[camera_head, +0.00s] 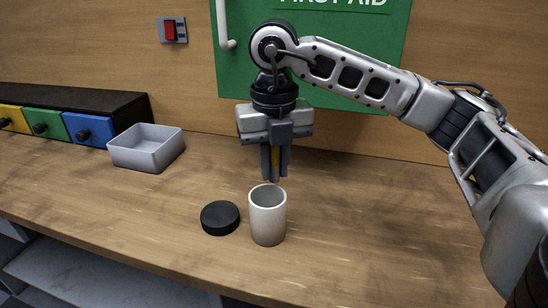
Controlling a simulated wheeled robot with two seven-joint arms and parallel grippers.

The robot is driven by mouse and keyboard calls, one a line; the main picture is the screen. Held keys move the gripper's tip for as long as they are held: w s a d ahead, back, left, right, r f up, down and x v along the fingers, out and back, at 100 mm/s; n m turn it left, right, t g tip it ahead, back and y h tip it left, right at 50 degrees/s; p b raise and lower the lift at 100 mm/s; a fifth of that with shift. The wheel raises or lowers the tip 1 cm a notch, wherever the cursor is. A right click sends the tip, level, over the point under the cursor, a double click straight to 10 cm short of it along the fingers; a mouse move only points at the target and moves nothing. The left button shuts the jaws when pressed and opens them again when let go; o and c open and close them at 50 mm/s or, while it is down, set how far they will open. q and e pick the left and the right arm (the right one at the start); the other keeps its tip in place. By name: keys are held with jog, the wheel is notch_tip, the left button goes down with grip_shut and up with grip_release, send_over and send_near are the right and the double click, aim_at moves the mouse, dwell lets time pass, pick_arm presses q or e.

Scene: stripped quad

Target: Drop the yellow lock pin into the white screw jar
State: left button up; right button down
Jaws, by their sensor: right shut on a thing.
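The white screw jar (267,222) stands upright and open on the wooden bench, its mouth facing up. My right gripper (275,176) points down just above and slightly behind the jar's mouth in the picture. The pin's lower end is too small to make out clearly. A round black lid (220,217) lies on the bench to the left of the jar. My left gripper is not in view.
A grey open bin (147,150) stands at the back left, beside a row of yellow, green and blue drawers (88,129). A green first aid cabinet (318,60) and a red switch (171,30) are on the wall. The bench (380,230) right of the jar is clear.

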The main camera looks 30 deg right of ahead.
jog(key=shift+f, duration=0.35)
jog(key=c, duration=1.3)
grip_release()
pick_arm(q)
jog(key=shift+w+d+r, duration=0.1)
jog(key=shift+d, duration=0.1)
pick_arm(e)
jog(key=shift+o, duration=0.2)
jog(key=shift+r, duration=0.1)
jog(key=shift+r, duration=0.25)
notch_tip(320, 180, up, 14)
jog(key=p, duration=0.3)
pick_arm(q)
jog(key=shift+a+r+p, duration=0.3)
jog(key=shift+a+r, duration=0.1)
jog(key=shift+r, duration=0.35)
pick_arm(e)
jog(key=shift+r, duration=0.65)
